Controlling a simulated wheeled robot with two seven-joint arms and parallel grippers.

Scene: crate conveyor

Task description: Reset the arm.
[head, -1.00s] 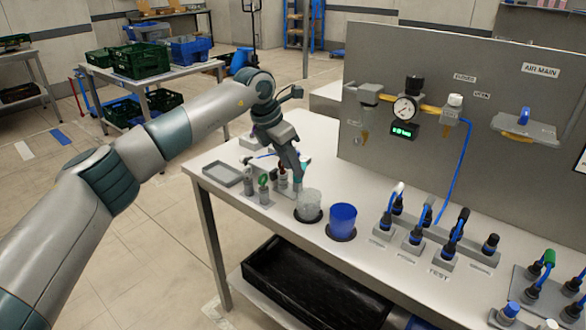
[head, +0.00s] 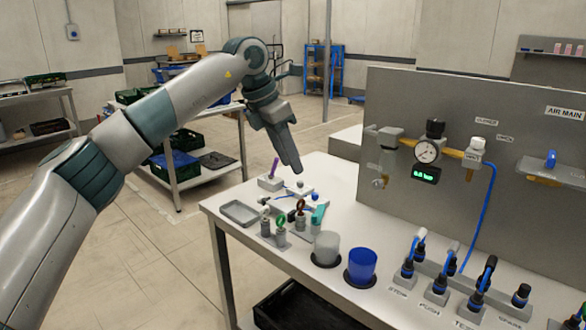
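My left arm (head: 185,100) reaches in from the left. Its gripper (head: 294,166) points down and hangs above the back left part of the workbench (head: 345,184). It is clear of the small parts below it. The fingers overlap from this angle, so I cannot tell whether they are open or shut, and I see nothing between them. A teal piece (head: 318,214) stands on the bench below the gripper, beside small fittings with a green ring (head: 281,222) and a brown ring (head: 300,207). My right gripper is not in view.
A clear grey cup (head: 327,248) and a blue cup (head: 361,266) stand at the bench front. A grey tray (head: 239,212) lies at its left. A grey panel (head: 450,100) with a gauge (head: 427,151) rises behind. Hose connectors (head: 440,279) stand at right.

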